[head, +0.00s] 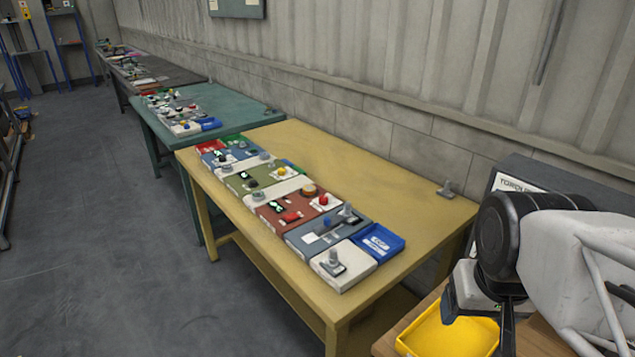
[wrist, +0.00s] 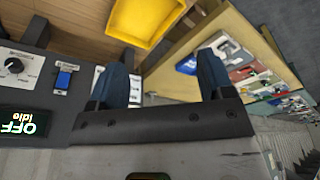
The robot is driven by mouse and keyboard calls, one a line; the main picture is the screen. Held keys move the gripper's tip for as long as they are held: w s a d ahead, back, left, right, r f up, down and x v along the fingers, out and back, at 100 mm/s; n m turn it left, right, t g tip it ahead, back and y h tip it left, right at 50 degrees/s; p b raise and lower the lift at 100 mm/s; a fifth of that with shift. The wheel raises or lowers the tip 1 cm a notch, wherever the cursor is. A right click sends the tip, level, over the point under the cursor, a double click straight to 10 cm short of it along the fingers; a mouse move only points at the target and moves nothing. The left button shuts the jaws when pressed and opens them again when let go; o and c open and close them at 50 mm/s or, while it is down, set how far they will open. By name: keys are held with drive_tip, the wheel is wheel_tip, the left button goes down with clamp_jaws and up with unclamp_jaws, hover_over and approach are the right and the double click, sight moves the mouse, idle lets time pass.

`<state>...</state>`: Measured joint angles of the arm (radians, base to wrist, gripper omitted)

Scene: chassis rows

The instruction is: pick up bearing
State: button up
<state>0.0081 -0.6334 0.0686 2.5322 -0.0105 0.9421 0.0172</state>
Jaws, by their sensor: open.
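I cannot make out a bearing for certain in either view. In the head view my arm is at the right, above the side bench and near the yellow bin (head: 450,335). The yellow bin also shows in the wrist view (wrist: 145,22), beyond the fingertips.
The yellow table (head: 400,178) carries the panels, a blue tray (head: 379,243) and a small grey fixture (head: 445,189) at its back right. A green table (head: 235,108) stands behind. A dark unit with a switch (wrist: 64,78) is close beside my gripper. The yellow table's back is mostly bare.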

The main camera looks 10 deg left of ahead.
drive_tip(key=shift+o, duration=0.7)
drive_tip(key=shift+w+r, duration=0.1)
